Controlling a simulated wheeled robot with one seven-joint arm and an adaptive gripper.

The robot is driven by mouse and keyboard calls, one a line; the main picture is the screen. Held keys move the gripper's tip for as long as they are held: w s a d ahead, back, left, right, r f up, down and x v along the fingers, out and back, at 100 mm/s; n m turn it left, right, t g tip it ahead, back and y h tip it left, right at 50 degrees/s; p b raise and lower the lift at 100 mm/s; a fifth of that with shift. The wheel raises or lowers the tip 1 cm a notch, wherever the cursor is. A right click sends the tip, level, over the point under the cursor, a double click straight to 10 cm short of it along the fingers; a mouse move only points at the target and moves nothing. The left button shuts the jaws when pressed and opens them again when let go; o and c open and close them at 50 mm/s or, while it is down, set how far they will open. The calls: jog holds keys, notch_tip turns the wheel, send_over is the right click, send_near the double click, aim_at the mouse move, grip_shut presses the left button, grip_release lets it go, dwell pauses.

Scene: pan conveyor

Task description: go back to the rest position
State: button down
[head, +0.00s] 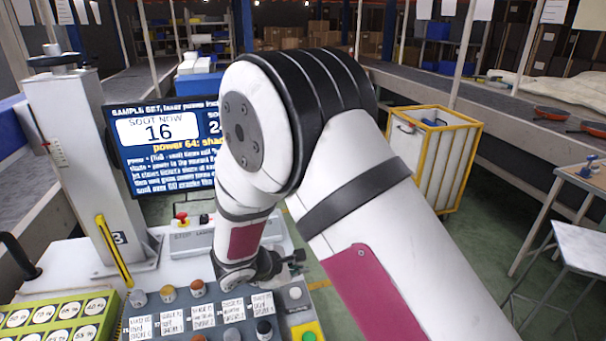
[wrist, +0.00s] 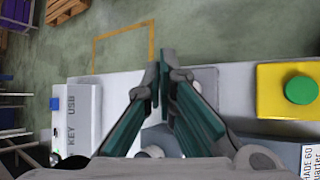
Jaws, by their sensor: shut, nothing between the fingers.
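My gripper (head: 296,257) is low in the middle of the head view, at the end of my white arm, above the right part of the control panel (head: 282,322). In the wrist view its two dark green fingers come together at the tips (wrist: 159,76). It is shut and empty. The panel has several knobs with white labels. A round white button (head: 295,293) and a green button (head: 309,336) on a yellow block sit at its right side. The yellow block (wrist: 269,110) also shows in the wrist view. My arm hides part of the bench and screen.
A screen (head: 165,186) reading 16 stands behind the bench, beside a white column (head: 72,150). A green tray (head: 93,297) is at bottom left. In the wrist view a white KEY USB box (wrist: 90,120) lies left of my fingers. A yellow-framed cart (head: 455,165) stands right.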

jog(key=s+d+r+m+g, duration=0.2)
jog(key=s+d+r+m, duration=0.25)
jog(key=d+r, duration=0.5)
jog(key=s+d+r+m+g, duration=0.2)
jog(key=s+d+r+m, duration=0.2)
jog(key=d+r+m, duration=0.5)
jog(key=s+d+r+m+y, duration=0.1)
jog(key=s+r+m+y, duration=0.1)
jog(key=s, duration=0.8)
jog(key=s+d+r+m+t+y, duration=0.1)
jog(key=s+d+r+m+y, duration=0.1)
jog(key=s+r, duration=0.5)
jog(key=shift+s+m+t+y, duration=0.3)
jog(key=shift+s+m+y, duration=0.6)
jog(key=shift+s, duration=0.7)
jog(key=shift+d+r, duration=0.1)
jog(key=shift+r, duration=0.05)
